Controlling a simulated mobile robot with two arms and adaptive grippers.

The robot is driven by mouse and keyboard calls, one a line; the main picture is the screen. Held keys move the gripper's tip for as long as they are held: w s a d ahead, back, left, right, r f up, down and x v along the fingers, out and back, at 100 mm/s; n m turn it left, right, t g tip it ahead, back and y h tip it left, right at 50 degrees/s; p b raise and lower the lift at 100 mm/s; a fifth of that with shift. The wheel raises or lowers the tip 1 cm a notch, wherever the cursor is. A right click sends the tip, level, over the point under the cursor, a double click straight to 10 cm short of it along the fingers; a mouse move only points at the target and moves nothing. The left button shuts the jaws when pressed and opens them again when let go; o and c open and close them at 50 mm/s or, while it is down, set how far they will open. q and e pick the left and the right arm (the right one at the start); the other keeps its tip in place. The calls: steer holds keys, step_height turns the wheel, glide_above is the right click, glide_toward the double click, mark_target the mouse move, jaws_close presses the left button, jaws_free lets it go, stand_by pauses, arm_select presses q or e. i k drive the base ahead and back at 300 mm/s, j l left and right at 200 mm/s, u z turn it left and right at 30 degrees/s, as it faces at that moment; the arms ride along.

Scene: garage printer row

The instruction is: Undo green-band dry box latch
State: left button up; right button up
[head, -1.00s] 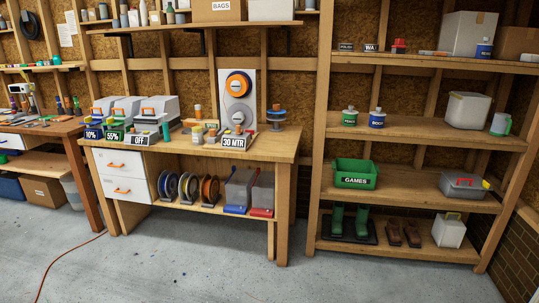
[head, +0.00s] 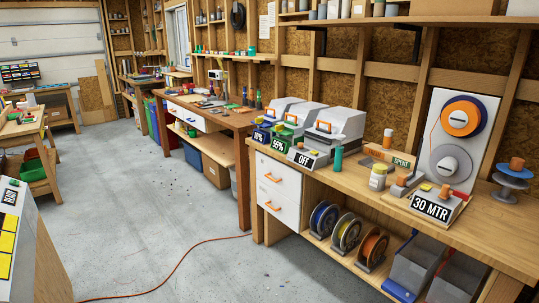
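Three grey lidded boxes with orange handles stand in a row on the wooden workbench in the head view. The middle box (head: 304,119) has a green display reading 55% (head: 278,143) in front of it. The left box (head: 282,107) has a blue display reading 10% (head: 259,135). The right box (head: 333,130) is nearest, with a unit marked OFF (head: 303,158) in front. The lids look shut. The boxes overlap, and latch details are too small to tell. Neither of my grippers is in view.
The workbench (head: 480,235) also holds a teal bottle (head: 338,158), a jar (head: 378,177), a 30 MTR unit (head: 434,205) and a spool panel (head: 458,140). Spools (head: 347,233) stand below. An orange cord (head: 180,262) crosses the open concrete floor (head: 150,200). A second bench (head: 212,115) stands beyond.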

mark_target(278, 128)
steer(key=i+j+u, duration=0.1)
steer(key=i+u, duration=0.35)
steer(key=i, duration=0.8)
